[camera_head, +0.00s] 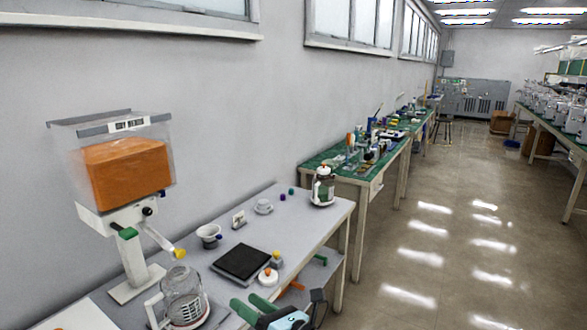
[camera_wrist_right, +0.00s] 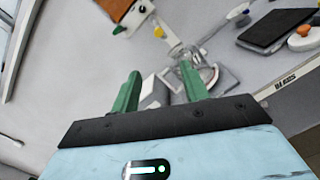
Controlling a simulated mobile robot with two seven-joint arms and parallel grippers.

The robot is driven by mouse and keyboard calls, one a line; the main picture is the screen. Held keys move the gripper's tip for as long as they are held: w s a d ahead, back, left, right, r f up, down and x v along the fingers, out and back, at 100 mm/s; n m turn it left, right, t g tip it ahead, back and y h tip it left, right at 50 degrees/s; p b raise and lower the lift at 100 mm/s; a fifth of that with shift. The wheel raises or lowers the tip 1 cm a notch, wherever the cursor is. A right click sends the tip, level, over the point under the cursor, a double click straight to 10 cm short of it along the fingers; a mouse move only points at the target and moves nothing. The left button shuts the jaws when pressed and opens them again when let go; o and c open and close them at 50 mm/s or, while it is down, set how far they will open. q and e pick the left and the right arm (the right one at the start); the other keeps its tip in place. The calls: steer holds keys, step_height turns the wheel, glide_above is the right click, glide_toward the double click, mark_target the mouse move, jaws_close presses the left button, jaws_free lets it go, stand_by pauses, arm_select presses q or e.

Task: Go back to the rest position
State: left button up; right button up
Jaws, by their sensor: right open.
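My right gripper (camera_head: 250,306) shows at the bottom of the head view, with green fingers and a light blue body. It is in front of the table's near edge. In the right wrist view the two green fingers of this gripper (camera_wrist_right: 160,84) stand apart with nothing held between them. A glass jug (camera_head: 184,296) with a handle stands on the table to the left of the gripper in the head view; it also shows beyond the fingers in the wrist view (camera_wrist_right: 205,75). My left gripper is not in view.
A dispenser with an orange-filled clear hopper (camera_head: 125,170) stands at the left. The white table (camera_head: 300,222) carries a black pad (camera_head: 241,263), a cup (camera_head: 209,233), a white saucer-like piece and a lidded glass jar (camera_head: 322,187). Open floor (camera_head: 420,260) lies to the right.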

steer(key=s+d+f+m+t+h, duration=0.2)
steer(key=s+d+f+m+h, duration=0.45)
steer(key=m, duration=0.65)
steer(key=s+d+f+m+t+h, duration=0.2)
steer(key=s+d+f+m+h, duration=0.2)
steer(key=s+d+f+m, duration=0.55)
steer(key=s+d+f+m+g+h, duration=0.1)
steer(key=s+d+f+m+g, duration=0.1)
steer(key=s+d+f+m, duration=0.2)
steer(key=s+d+f+m+g+h, duration=0.1)
steer(key=s+d+f+m+g, duration=0.1)
steer(key=s+d+f+m, duration=0.2)
steer(key=s+d+f+m+g+h, duration=0.1)
steer(key=s+d+f+m, duration=0.3)
steer(key=s, duration=0.8)
step_height(320, 180, down, 2)
steer(key=m+g, duration=0.1)
steer(key=m, duration=0.3)
steer(key=shift+d+f, duration=0.2)
steer(key=shift+d, duration=0.1)
steer(key=shift+s, duration=0.1)
steer(key=shift+c, duration=0.2)
steer(key=shift+c, duration=0.8)
steer(key=shift+a, duration=0.15)
